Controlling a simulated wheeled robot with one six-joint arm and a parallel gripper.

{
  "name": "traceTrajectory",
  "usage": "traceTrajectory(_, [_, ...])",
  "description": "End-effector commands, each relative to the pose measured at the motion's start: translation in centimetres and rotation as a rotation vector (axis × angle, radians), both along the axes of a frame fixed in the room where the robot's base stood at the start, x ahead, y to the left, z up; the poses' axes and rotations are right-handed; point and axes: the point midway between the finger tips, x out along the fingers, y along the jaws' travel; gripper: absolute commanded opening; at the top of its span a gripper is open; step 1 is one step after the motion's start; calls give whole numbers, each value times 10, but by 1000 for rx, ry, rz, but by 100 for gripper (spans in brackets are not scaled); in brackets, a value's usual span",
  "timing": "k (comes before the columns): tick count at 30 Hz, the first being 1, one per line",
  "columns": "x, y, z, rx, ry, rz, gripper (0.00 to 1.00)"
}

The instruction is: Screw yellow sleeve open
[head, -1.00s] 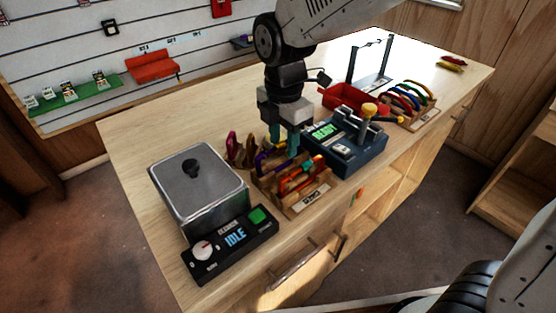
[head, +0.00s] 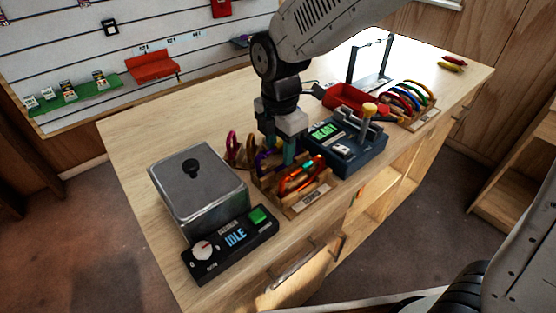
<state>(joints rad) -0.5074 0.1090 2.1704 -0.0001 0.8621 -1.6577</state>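My gripper (head: 279,158) points down over the wooden carabiner rack (head: 308,203) in the middle of the bench. An orange carabiner (head: 299,180) with a small green part stands in the front of the rack, right of the fingers. A yellow sleeve cannot be made out now; the fingers and carabiners hide part of the rack.
A metal box with a lid (head: 197,183) and an IDLE control panel (head: 232,243) stand left. A dark blue device (head: 350,150) with a green screen is close on the right.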

Motion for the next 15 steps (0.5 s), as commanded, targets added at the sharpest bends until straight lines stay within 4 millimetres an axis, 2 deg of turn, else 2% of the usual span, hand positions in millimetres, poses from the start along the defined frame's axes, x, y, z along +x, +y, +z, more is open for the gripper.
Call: traceTrajectory(15, [6,4,0,-1,1,0,40])
